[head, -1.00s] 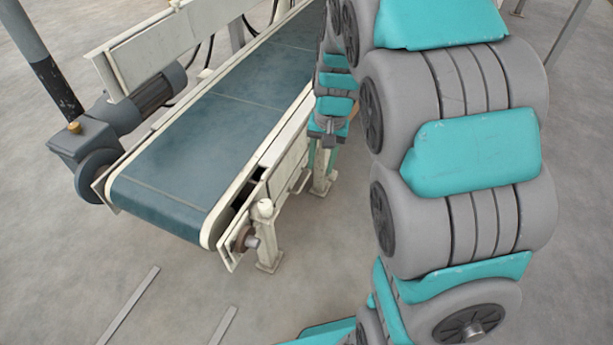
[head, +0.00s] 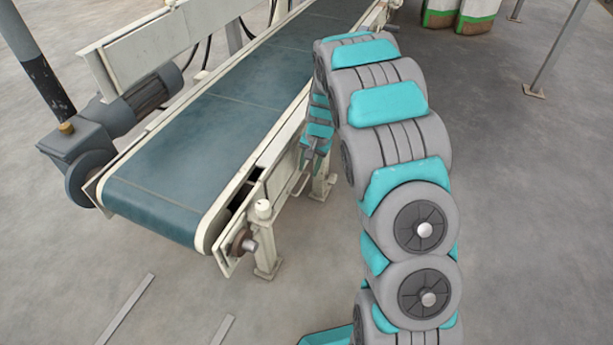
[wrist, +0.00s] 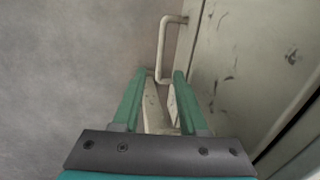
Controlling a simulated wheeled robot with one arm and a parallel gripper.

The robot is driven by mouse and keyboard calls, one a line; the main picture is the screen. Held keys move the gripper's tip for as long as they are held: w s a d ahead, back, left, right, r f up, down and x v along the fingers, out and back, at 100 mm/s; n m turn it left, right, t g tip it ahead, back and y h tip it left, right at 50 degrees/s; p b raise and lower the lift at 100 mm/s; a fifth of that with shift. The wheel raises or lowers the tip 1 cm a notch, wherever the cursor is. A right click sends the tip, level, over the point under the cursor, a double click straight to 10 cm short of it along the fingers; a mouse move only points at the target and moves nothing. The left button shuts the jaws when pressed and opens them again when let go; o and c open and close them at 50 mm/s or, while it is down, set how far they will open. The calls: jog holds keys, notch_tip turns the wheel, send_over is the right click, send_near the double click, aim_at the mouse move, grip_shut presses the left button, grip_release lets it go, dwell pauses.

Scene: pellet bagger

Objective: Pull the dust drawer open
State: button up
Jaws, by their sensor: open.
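The dust drawer is a cream panel (wrist: 232,75) with dark scuffs, on the right of the wrist view. Its front shows on the conveyor's near side in the head view (head: 284,181). A pale bar handle (wrist: 162,45) stands out from it; its lower end appears at the gap between my fingertips. In the head view the handle (head: 301,186) is small, just below my gripper. My gripper (wrist: 158,78) has green fingers, spread apart and with nothing visibly held. I cannot tell whether the fingers touch the handle. My gripper in the head view (head: 309,155) is small and partly unclear.
The conveyor's blue belt (head: 215,125) runs beside my arm, with a motor (head: 125,108) on its left. A cream support leg (head: 266,245) stands at its near end. Bags (head: 460,15) stand at the back right.

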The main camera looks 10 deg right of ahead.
aim_at(305, 180)
jog(key=f, duration=0.4)
jog(key=shift+w+a+f, duration=0.25)
jog(key=shift+a+f, duration=0.05)
jog(key=shift+a, duration=0.05)
grip_shut()
dwell(1.1)
